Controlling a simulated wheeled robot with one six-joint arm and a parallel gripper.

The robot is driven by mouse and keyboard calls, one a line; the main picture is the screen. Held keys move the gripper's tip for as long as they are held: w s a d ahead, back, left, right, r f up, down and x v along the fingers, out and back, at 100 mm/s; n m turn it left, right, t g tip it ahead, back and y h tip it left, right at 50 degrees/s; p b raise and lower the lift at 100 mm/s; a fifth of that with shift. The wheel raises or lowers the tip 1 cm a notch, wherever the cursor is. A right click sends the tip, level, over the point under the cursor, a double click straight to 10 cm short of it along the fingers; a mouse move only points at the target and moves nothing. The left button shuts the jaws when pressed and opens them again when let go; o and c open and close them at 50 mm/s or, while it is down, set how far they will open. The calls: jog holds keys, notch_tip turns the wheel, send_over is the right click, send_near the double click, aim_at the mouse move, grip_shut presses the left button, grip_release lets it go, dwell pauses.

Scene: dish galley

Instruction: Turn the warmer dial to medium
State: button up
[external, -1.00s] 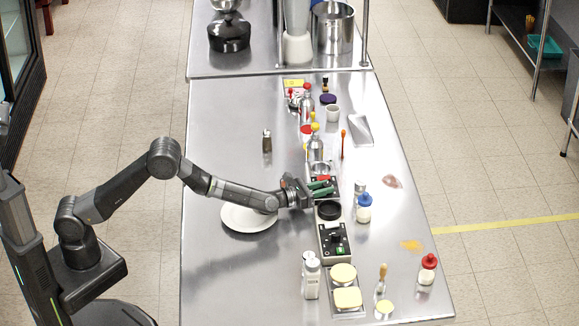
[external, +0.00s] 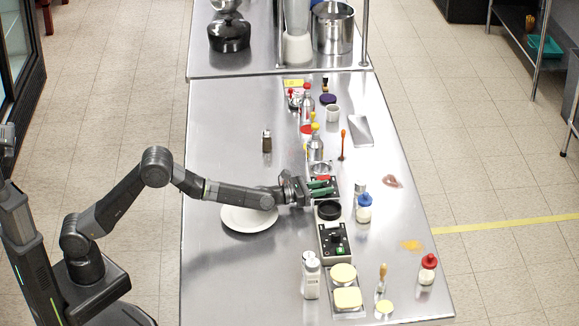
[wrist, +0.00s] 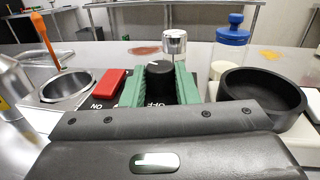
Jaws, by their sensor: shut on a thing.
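The warmer dial is a black round knob (wrist: 160,78) on a dark panel, with a small light mark near its top and "OFF" lettered in front of it. A red switch (wrist: 109,82) marked "ON" sits to its left. My gripper (external: 320,187) has green fingers, one on each side of the knob, and is shut on it. In the external view the fingers cover the dial and much of the small warmer panel (external: 326,195). The dial's full scale is hidden, so I cannot read its setting.
A black round dish (wrist: 262,92) stands close to the right of the fingers, and a metal bowl (wrist: 66,88) to the left. A second control box (external: 334,240) lies nearer. A white plate (external: 248,219) lies under my forearm. The counter's left side is mostly clear.

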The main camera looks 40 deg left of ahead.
jog(key=shift+r, duration=0.1)
jog(key=o, duration=1)
jog(key=shift+s+a, duration=0.4)
jog(key=shift+s, duration=0.15)
jog(key=b+v, duration=0.1)
jog(key=v, duration=0.3)
jog(key=shift+b, duration=0.3)
notch_tip(320, 180, up, 7)
jog(key=p, duration=0.2)
jog(key=shift+w+d, duration=0.1)
jog(key=shift+w, duration=0.05)
